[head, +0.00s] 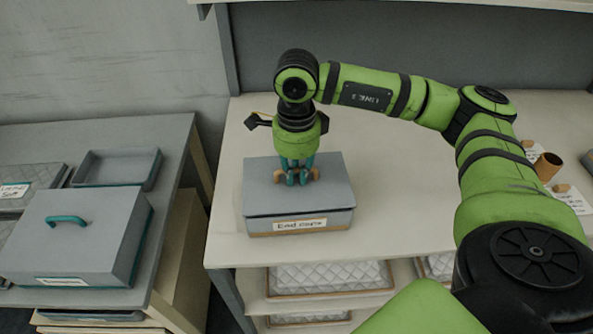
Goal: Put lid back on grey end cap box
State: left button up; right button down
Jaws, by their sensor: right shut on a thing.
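The grey end cap box (297,232) stands on the white table, with a label on its front reading "End caps". Its flat grey lid (330,200) lies over the top of the box; a thin dark line shows between lid and box along the front. My right gripper (297,180) points down at the middle of the lid and is shut on the lid's tan handle (313,174). The fingers hide the middle of the handle. I cannot tell whether the lid is fully seated. My left gripper is not in view.
On the grey table at left stand a larger lidded box (75,240) with a teal handle and a shallow grey tray (117,168). A brown cardboard tube (547,166) and labels lie at the right. Quilted wadding (330,277) sits on the shelf below. The tabletop right of the box is clear.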

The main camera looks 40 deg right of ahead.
jog(key=shift+f+b, duration=0.55)
jog(key=shift+b, duration=0.65)
dwell(1.8)
dwell(0.3)
jog(key=c, duration=1.1)
grip_release()
jog(key=o, duration=0.4)
jog(key=shift+o, duration=0.2)
jog(key=shift+r, duration=0.1)
jog(key=shift+r+p, duration=2.05)
jog(key=shift+r, duration=1.4)
